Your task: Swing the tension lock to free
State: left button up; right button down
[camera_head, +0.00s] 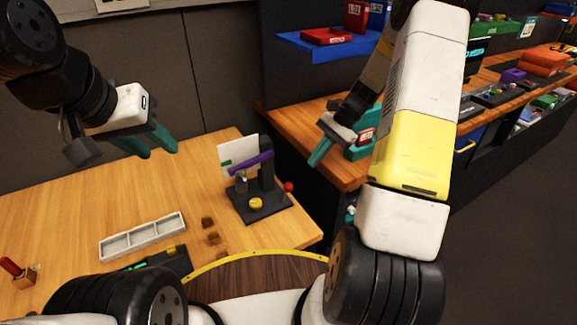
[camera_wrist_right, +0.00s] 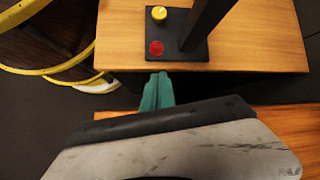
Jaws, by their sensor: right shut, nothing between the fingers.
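A dark device (camera_head: 268,213) with an upright post stands near the table's right corner. It carries a purple bar (camera_head: 250,162), a yellow knob (camera_head: 255,204) and a red ball (camera_head: 288,187) at its right side. I cannot tell which part is the tension lock. The right wrist view shows the base (camera_wrist_right: 182,52), the yellow knob (camera_wrist_right: 158,13) and the red ball (camera_wrist_right: 156,48) from above. My right gripper (camera_head: 316,160) is shut and empty, right of the device; its fingers (camera_wrist_right: 157,80) point towards the red ball, apart from it. My left gripper (camera_head: 160,152) is open and empty, left of the device.
A white panel (camera_head: 232,152) stands behind the purple bar. A grey compartment tray (camera_head: 143,237), small brown blocks (camera_head: 211,237) and a red-handled item (camera_head: 10,266) are on the wooden table (camera_head: 60,215). Another bench (camera_head: 290,125) with shelves stands behind to the right.

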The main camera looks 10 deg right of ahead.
aim_at(286, 193)
jog(key=shift+a+f, duration=0.1)
jog(key=x, duration=0.9)
jog(key=shift+a+f, duration=0.3)
jog(key=shift+s+a+r+h, duration=0.15)
jog(key=shift+a+r+h, duration=0.15)
jog(key=shift+h, duration=0.1)
jog(key=shift+s+a+r+t+h, duration=0.25)
jog(key=shift+a+r+t+h, duration=0.25)
jog(key=shift+h, duration=0.4)
jog(key=shift+s+a+r, duration=0.2)
jog(key=shift+a+r, duration=0.1)
jog(key=shift+a, duration=0.35)
jog(key=shift+s+a+r, duration=0.25)
jog(key=shift+a+r, duration=0.05)
jog(key=shift+a, duration=0.4)
